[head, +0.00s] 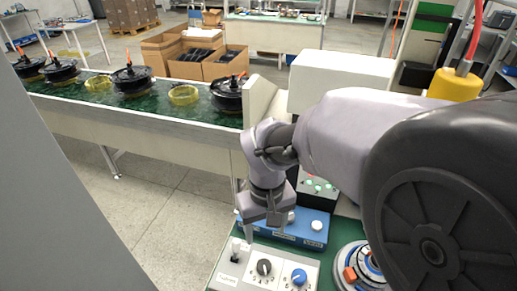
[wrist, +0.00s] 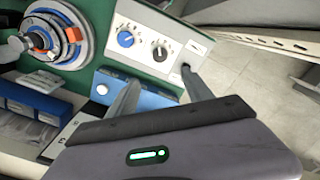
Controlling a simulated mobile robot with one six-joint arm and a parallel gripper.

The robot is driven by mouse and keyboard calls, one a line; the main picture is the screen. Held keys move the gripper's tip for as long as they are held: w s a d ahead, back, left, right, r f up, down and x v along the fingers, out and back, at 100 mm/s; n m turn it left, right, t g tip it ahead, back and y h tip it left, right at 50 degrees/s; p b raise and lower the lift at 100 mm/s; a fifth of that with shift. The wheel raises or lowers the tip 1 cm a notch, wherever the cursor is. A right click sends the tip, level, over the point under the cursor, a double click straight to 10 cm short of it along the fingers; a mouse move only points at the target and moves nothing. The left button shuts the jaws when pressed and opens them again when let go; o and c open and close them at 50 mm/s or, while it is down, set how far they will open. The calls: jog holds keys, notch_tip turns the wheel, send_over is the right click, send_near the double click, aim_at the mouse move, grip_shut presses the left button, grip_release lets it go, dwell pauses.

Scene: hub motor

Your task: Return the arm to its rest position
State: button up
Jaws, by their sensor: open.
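My gripper (head: 262,222) hangs pointing down over the green workbench, just above the blue box and the white control panel. In the wrist view my gripper (wrist: 158,92) shows its two dark fingers spread apart with nothing between them. The white control panel (head: 262,284) carries a black knob (head: 264,267), a blue knob (head: 299,277) and a small black lever switch (head: 236,250). The blue box (head: 312,232) with a white button (head: 317,225) stands behind the panel. My arm (head: 345,125) reaches in from the right; I cannot tell whether the fingers touch anything.
A round motor fixture (head: 349,255) with orange blocks stands right of the panel; it also shows in the wrist view (wrist: 52,40). A conveyor (head: 160,112) with black hub motors (head: 131,80) and yellow rings (head: 184,94) runs at left. Open floor (head: 160,215) lies in front of it.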

jog(key=s+d+r+m+t+y+b, duration=0.2)
jog(key=s+d+m+t+b, duration=0.3)
jog(key=s+m+b, duration=0.3)
jog(key=s+d+r, duration=0.1)
jog(key=s, duration=0.2)
jog(key=shift+s+d+t, duration=0.25)
jog(key=shift+d+t, duration=0.15)
